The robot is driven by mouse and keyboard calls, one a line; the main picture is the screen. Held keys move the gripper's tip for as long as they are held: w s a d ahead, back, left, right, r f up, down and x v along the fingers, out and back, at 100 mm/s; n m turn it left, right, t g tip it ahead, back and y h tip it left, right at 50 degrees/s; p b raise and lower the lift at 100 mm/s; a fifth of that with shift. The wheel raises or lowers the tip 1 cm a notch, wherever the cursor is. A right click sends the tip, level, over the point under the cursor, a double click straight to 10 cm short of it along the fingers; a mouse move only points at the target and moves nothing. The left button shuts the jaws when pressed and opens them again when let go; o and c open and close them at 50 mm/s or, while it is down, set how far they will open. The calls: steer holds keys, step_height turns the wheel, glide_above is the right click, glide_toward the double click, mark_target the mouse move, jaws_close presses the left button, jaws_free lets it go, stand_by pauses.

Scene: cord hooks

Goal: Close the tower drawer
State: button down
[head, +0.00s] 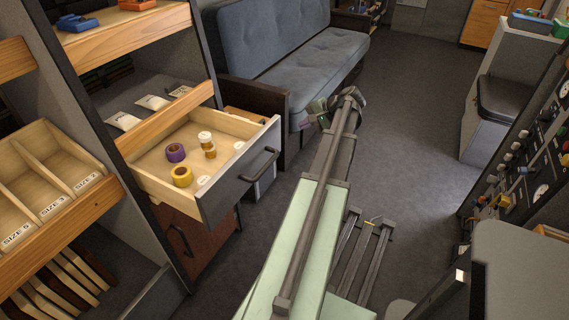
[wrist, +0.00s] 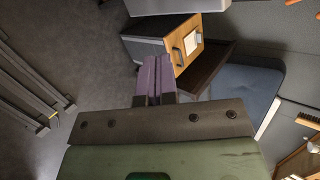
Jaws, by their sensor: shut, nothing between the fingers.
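The tower drawer (head: 240,190) is pulled out of the tower at left in the head view. Its grey front has a dark bar handle (head: 259,164). Inside lie a purple roll (head: 175,152), a yellow roll (head: 182,177), a small amber bottle with a white cap (head: 207,143) and pale round items. My gripper (head: 312,117) is beyond and to the right of the drawer front, near the sofa, apart from the handle. In the wrist view its purple fingers (wrist: 155,76) are together and empty. The drawer handle cannot be made out for certain in the wrist view.
A blue-grey sofa (head: 290,65) with a dark armrest stands behind the drawer. Open floor (head: 410,110) lies to the right. A control panel (head: 525,165) stands at far right. Bins with size labels (head: 50,185) are at left. A wood-fronted cabinet (wrist: 182,43) shows in the wrist view.

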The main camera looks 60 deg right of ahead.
mark_target(277, 139)
steer(key=s+a+f+t+h+b, duration=0.2)
steer(key=s+a+f+t+b, duration=0.35)
steer(key=s+t+b, duration=0.45)
steer(key=w+g, duration=0.1)
steer(key=w, duration=0.6)
steer(key=w+g+b, duration=0.1)
steer(key=w, duration=0.7)
steer(key=shift+r+n, duration=0.2)
steer(key=shift+n, duration=0.1)
steer(key=shift+w, duration=0.1)
